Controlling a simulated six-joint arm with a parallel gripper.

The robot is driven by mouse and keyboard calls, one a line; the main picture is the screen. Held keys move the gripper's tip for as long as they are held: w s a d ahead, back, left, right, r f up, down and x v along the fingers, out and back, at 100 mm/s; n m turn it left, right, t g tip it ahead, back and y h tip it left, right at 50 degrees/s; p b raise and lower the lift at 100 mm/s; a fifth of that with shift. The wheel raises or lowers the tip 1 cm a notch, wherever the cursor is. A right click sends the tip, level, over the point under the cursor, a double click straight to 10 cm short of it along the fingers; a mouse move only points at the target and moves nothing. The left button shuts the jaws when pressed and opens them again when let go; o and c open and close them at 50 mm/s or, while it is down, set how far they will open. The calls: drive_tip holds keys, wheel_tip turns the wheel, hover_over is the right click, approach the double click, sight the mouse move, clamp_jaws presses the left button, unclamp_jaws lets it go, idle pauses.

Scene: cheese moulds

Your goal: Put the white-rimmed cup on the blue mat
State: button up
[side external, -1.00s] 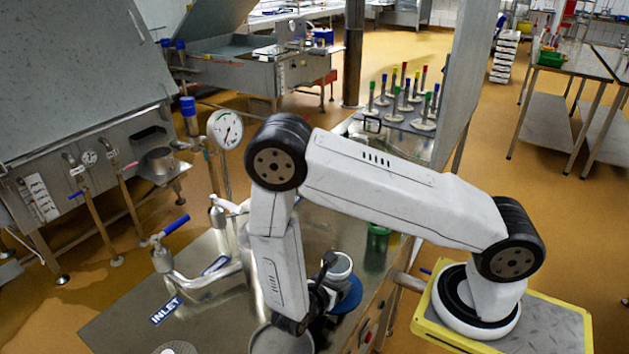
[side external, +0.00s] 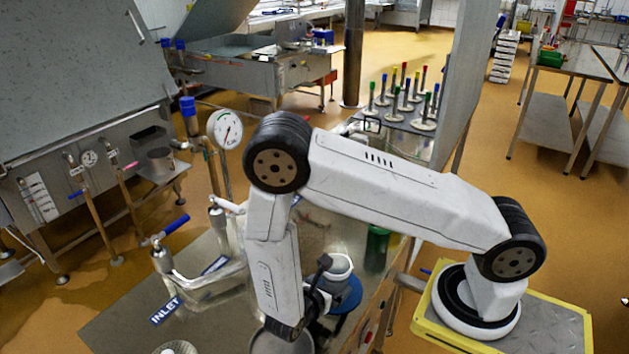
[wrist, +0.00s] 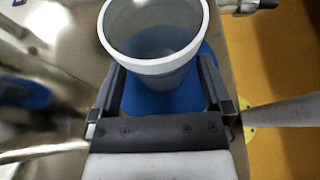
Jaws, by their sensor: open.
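The white-rimmed cup (wrist: 155,62) is grey with a wide pale rim and stands upright over the blue mat (wrist: 150,103). In the side view the cup (side external: 339,266) shows beside my wrist, with part of the blue mat (side external: 349,296) below it. My gripper (wrist: 163,70) is open, with one finger on each side of the cup and a visible gap to it.
A green container (side external: 377,246) stands behind and right of the cup on the metal table. A round grey vessel (side external: 268,342) is at the front edge of the picture. Pipes with a blue-handled valve (side external: 173,226) and a dial gauge (side external: 225,128) stand to the left.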

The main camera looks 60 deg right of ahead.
drive_tip(key=v, duration=1)
drive_tip(key=shift+a, duration=0.1)
idle(0.3)
drive_tip(key=shift+s+d+r+m+g+y, duration=0.15)
drive_tip(key=shift+d+r+m+g+y, duration=0.3)
drive_tip(key=shift+m, duration=0.25)
drive_tip(key=w+d+r+m+t+y, duration=0.1)
drive_tip(key=d+r+m+t+y, duration=0.2)
drive_tip(key=r+m+y, duration=0.9)
drive_tip(key=d+m, duration=0.3)
drive_tip(key=m, duration=0.1)
drive_tip(key=shift+m, duration=0.4)
